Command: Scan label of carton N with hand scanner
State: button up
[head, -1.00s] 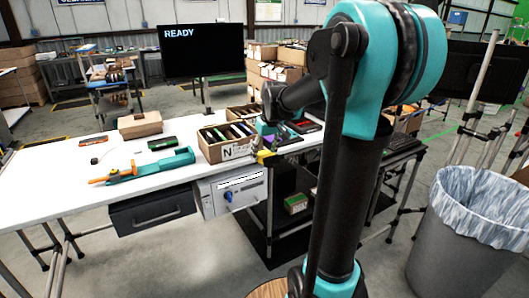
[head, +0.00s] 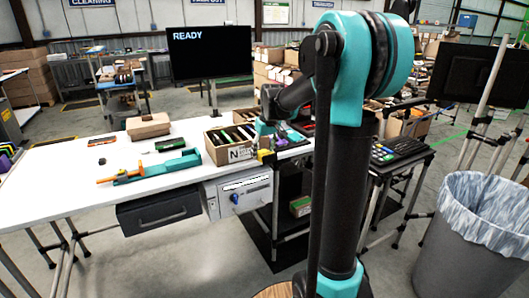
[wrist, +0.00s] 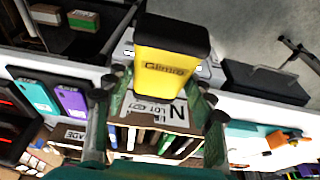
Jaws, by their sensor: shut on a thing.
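Carton N (head: 215,155) is an open brown box with upright contents, near the right end of the white table. Its white label (head: 241,153) with a large N faces the front. My gripper (wrist: 158,92) is shut on the yellow and black hand scanner (wrist: 172,67), which reads "Glimro" in the wrist view. In the head view the scanner (head: 266,156) shows as a small yellow patch beside the label's right edge, and my arm hides much of the gripper. In the wrist view the label (wrist: 150,107) lies just beyond the scanner, partly covered by it. I cannot tell the gap between them.
A monitor (head: 209,53) behind the table reads "READY". A grey drawer (head: 158,209) hangs below. A lined bin (head: 473,235) stands at right.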

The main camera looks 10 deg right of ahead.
jog(key=shift+r, duration=0.15)
jog(key=shift+r, duration=2.4)
jog(key=shift+w, duration=0.1)
